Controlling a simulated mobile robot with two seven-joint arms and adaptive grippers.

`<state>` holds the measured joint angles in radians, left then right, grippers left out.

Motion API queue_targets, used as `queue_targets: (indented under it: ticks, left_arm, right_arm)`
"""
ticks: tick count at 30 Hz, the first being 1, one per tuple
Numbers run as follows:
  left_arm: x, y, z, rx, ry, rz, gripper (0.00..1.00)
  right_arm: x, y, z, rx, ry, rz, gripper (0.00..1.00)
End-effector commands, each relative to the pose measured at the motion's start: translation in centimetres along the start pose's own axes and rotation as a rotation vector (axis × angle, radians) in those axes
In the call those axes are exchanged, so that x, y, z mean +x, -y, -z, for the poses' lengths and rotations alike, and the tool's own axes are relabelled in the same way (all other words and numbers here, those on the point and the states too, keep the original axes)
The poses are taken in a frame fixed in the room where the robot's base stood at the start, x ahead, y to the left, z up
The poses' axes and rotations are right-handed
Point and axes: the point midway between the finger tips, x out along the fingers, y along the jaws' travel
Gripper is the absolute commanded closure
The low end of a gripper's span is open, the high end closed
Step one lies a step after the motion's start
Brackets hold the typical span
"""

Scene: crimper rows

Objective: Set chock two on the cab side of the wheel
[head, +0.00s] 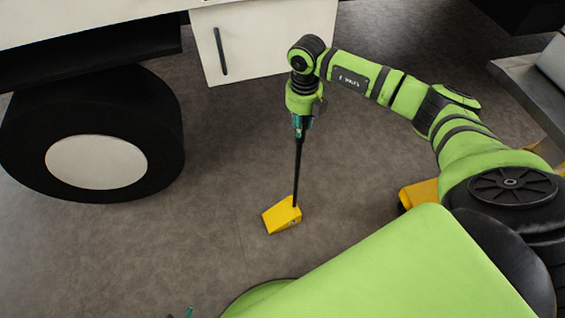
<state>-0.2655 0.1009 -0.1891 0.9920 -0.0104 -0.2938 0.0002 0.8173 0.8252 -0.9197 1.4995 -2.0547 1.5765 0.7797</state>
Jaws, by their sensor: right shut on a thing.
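A yellow wedge chock (281,215) with a long upright black handle (298,175) is at the middle of the view. My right gripper (301,126) is shut on the top of the handle. The chock is at or just above the floor; I cannot tell which. Its thin end points left, towards the black wheel (165,125) with a pale hub, and it stands well clear of the wheel. Only a small teal tip of my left gripper (189,312) shows at the bottom edge.
A white box with a dark handle (265,38) hangs from the vehicle body at the back. Another yellow object (424,192) is partly hidden behind my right arm. Grey floor (225,150) lies clear between the wheel and the chock. A grey ledge (525,85) is at the right.

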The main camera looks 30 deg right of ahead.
Motion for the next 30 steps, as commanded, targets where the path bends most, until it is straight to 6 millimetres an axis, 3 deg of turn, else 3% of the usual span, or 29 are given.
queue_targets:
  ticks: [10, 20, 30]
  left_arm:
    - [-0.1, 0.0, 0.0, 0.0, -0.001, 0.0, 0.45]
    - [-0.1, 0.0, -0.4, 0.002, -0.002, 0.0, 0.45]
    - [-0.1, 0.1, -0.1, 0.004, -0.014, 0.001, 0.45]
  right_arm:
    - [-0.9, -0.1, -0.2, 0.001, 0.006, -0.003, 1.0]
    - [-4.2, 0.0, -0.2, 0.0, 0.008, -0.003, 1.0]
    - [-6.1, 1.6, 2.5, 0.001, 0.005, 0.001, 1.0]
